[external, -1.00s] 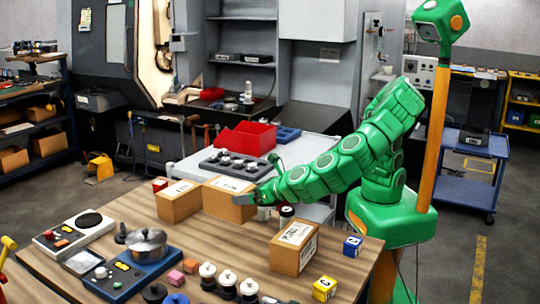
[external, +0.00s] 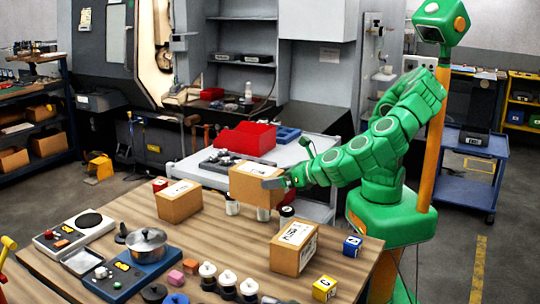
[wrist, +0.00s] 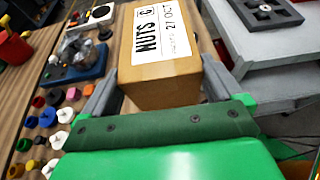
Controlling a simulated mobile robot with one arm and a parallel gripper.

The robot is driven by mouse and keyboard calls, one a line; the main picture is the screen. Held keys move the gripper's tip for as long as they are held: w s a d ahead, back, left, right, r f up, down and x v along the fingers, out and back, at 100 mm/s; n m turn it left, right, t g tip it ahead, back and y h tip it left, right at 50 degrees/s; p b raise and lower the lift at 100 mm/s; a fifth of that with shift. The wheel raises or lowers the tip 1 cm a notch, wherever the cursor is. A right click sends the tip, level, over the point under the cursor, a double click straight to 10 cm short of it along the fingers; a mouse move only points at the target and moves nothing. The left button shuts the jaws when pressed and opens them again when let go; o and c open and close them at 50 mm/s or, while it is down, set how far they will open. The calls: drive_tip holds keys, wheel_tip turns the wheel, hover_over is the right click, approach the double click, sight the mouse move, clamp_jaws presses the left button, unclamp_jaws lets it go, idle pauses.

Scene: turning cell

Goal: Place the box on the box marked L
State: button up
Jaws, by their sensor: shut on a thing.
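My gripper (wrist: 163,95) is shut on a cardboard box (wrist: 165,85), one finger on each side. Its white label reads NUTS in the wrist view. A blue cube (external: 352,246), a yellow cube (external: 324,288) and a red cube (external: 159,185) bear small marks. I cannot read an L on any of them.
The wooden table (external: 225,245) has bare room between the standing boxes. A grey cart (external: 300,155) with a red bin (external: 246,138) stands behind.

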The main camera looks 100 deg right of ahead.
drive_tip(key=s+a+r, duration=0.2)
drive_tip(key=s+a, duration=0.1)
drive_tip(key=a, duration=0.5)
drive_tip(key=s+a+r, duration=0.2)
drive_tip(key=s+a, duration=0.2)
drive_tip(key=a, duration=0.3)
wheel_tip(320, 180, down, 7)
drive_tip(key=a, duration=0.1)
drive_tip(key=shift+s+f, duration=0.2)
drive_tip(key=shift+f, duration=0.1)
drive_tip(key=o, duration=1.3)
drive_tip(key=shift+o, duration=0.2)
drive_tip(key=v, duration=1.2)
drive_tip(key=shift+s, duration=0.1)
